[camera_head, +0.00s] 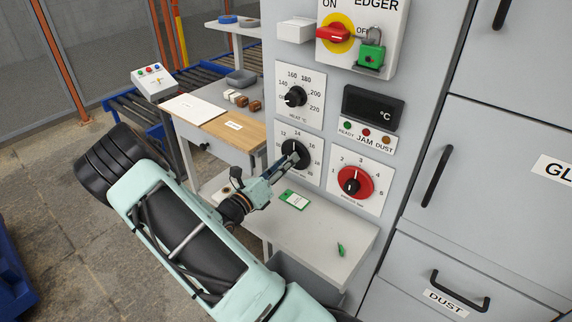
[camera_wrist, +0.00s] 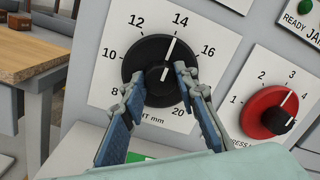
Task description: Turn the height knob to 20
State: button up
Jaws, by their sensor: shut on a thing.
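The height knob (camera_wrist: 150,55) is a large black dial on a white plate marked 8 to 20 mm. Its white pointer line stands at about 14. The 20 mark is at the lower right of the plate. The knob also shows in the head view (camera_head: 300,146), partly covered by my gripper. My gripper (camera_head: 290,162) reaches it from the lower left. In the wrist view my gripper (camera_wrist: 160,88) has its two blue-grey fingers shut on the lower part of the knob, one on each side.
A red pressure knob (camera_head: 357,183) sits right of it, and a heat knob (camera_head: 294,97) above. A switch with a green padlock (camera_head: 371,55) is higher up. A shelf (camera_head: 325,243) below holds a green tag (camera_head: 294,200). A wooden-topped table (camera_head: 232,127) stands to the left.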

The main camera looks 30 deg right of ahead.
jog(key=m+b, duration=0.6)
jog(key=m, duration=0.3)
jog(key=m+g+y+b, duration=0.1)
jog(key=m+b, duration=0.6)
jog(key=m, duration=0.2)
jog(key=m+b, duration=0.6)
jog(key=m, duration=0.3)
jog(key=shift+s+m+g+y+b, duration=0.1)
jog(key=shift+m+g+y+b, duration=0.2)
jog(key=shift+g+b, duration=0.1)
jog(key=shift+r, duration=0.15)
jog(key=o, duration=1.2)
jog(key=shift+c, duration=0.2)
jog(key=f+v, duration=0.1)
jog(key=v, duration=1.1)
jog(key=shift+r, duration=0.45)
